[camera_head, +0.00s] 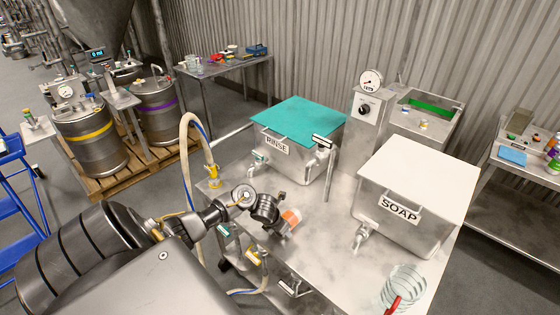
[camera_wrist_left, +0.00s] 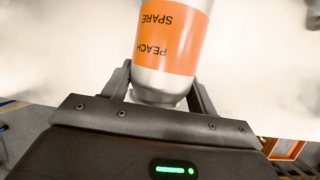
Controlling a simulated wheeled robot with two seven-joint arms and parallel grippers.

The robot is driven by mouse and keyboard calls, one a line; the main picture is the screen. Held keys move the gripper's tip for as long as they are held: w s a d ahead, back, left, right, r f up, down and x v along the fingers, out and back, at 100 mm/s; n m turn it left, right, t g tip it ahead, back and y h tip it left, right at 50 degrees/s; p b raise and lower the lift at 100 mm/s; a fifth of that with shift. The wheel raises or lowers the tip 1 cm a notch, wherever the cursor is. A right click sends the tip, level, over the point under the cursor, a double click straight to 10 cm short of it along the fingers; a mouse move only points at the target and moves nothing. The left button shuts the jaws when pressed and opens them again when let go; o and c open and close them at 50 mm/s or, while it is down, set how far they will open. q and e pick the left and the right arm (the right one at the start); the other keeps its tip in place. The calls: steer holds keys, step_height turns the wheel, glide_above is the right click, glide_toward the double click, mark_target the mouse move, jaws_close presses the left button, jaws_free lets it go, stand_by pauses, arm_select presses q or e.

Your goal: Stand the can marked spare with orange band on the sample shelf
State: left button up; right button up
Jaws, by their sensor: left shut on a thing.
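The can with the orange band (camera_wrist_left: 172,38) shows in the left wrist view, its band reading SPARE and PEACH upside down in that picture. My left gripper (camera_wrist_left: 158,88) is shut on the can near its lower end in that picture. In the head view the same can (camera_head: 292,217) sits at the end of my left arm, over the steel table's front left part, and looks tilted. My left gripper (camera_head: 279,224) partly hides it there. My right gripper is out of view. I cannot tell which surface is the sample shelf.
On the steel table (camera_head: 335,225) stand a RINSE tub (camera_head: 298,120) with a teal lid and a SOAP tub (camera_head: 408,190) with a white lid. A hose (camera_head: 187,150) rises at the left. Side tables (camera_head: 228,68) stand behind and at right.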

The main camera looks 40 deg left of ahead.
arm_select(q)
steer(key=shift+f, duration=0.25)
steer(key=shift+f, duration=0.15)
steer(key=o, duration=0.9)
steer(key=shift+o, duration=0.2)
